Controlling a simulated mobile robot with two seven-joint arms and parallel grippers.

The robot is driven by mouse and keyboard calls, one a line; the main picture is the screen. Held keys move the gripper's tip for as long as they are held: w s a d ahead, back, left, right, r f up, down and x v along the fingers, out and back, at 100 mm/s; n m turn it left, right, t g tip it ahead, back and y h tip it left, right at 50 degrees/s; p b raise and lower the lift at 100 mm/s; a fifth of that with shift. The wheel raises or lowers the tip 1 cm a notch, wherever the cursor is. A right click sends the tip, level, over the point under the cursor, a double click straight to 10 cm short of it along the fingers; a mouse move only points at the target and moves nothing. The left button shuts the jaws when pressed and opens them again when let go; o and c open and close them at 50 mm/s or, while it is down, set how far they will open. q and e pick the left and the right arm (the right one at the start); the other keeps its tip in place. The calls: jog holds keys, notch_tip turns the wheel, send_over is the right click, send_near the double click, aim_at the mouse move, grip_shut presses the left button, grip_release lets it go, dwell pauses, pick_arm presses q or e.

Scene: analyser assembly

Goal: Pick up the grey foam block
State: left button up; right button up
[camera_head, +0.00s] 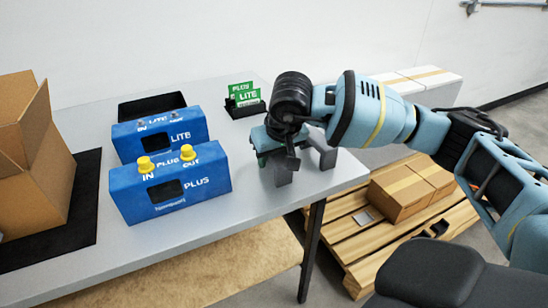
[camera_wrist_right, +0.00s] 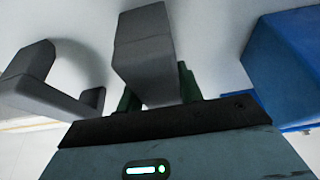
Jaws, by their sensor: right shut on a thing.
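The grey foam block (camera_wrist_right: 143,45) is a plain grey bar between the two green fingers of my right gripper (camera_wrist_right: 160,88) in the wrist view. My right gripper (camera_head: 277,155) is shut on it. In the head view the lower part of the block (camera_head: 282,178) shows below the gripper, near the table's right end. The gripper hides its upper part. I cannot tell whether the block touches the table. My left gripper is not in view.
A grey U-shaped piece (camera_wrist_right: 62,104) stands close beside the block; it also shows in the head view (camera_head: 326,155). Two blue housings (camera_head: 170,194) stand to the left. Behind is a black holder (camera_head: 246,110) with green cards. A pallet (camera_head: 378,241) with cartons stands beyond the table (camera_head: 262,211).

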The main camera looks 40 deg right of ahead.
jog(key=shift+c, duration=0.8)
jog(key=shift+r, duration=0.1)
jog(key=shift+r, duration=0.45)
jog(key=r, duration=0.2)
jog(key=shift+s+a+r, duration=0.2)
jog(key=shift+a+r, duration=0.15)
jog(key=shift+a, duration=0.05)
jog(key=s+a+r, duration=0.1)
jog(key=s+a, duration=0.7)
jog(key=a, duration=0.4)
jog(key=shift+s+a+r, duration=0.15)
jog(key=shift+s, duration=0.25)
